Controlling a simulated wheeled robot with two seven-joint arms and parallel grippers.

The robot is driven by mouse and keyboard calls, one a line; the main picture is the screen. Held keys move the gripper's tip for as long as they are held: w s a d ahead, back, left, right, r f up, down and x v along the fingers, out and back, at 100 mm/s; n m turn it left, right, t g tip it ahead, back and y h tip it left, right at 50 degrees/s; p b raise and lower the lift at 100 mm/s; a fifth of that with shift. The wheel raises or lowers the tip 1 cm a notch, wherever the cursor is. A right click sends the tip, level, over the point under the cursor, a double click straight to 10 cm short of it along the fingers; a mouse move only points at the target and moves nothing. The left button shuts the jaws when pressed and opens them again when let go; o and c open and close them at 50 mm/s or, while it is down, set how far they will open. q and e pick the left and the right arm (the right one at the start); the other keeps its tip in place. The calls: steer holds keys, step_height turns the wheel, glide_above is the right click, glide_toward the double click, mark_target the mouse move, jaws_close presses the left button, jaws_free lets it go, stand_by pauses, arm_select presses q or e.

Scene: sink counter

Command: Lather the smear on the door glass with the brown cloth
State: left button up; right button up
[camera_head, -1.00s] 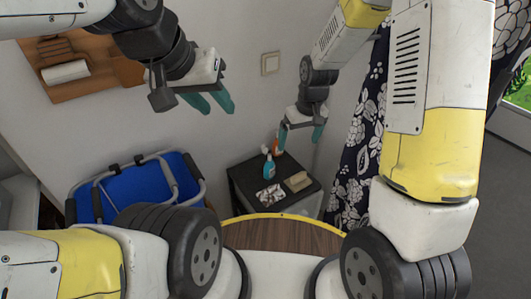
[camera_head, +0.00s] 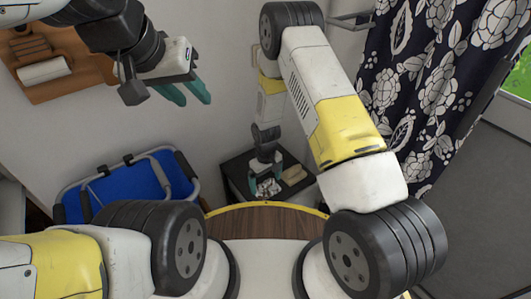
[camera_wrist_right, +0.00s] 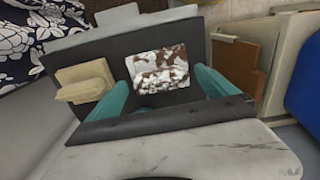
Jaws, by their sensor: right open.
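The brown cloth (camera_wrist_right: 158,70), patched with white foam, lies on a small black table (camera_head: 238,170). It also shows between the right fingers in the head view (camera_head: 268,187). My right gripper (camera_wrist_right: 163,92) is open above the cloth, one teal finger on either side of it; I cannot tell whether they touch it. In the head view the right gripper (camera_head: 266,184) points down at the table. My left gripper (camera_head: 187,92) is open and empty, high up at the left by the wall. I see no smear.
A beige block (camera_wrist_right: 85,82) lies beside the cloth. A blue folding crate (camera_head: 115,187) with grey handles stands left of the table. A dark floral curtain (camera_head: 430,85) hangs at the right, and a glazed opening (camera_head: 517,80) shows greenery beyond it.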

steer(key=shift+f, duration=0.9)
steer(key=shift+c, duration=0.5)
steer(key=c, duration=1.1)
steer(key=o, duration=0.8)
steer(key=shift+o, duration=0.2)
steer(key=shift+r, duration=0.15)
steer(key=shift+r, duration=0.25)
steer(key=shift+c, duration=0.2)
steer(key=c, duration=1.2)
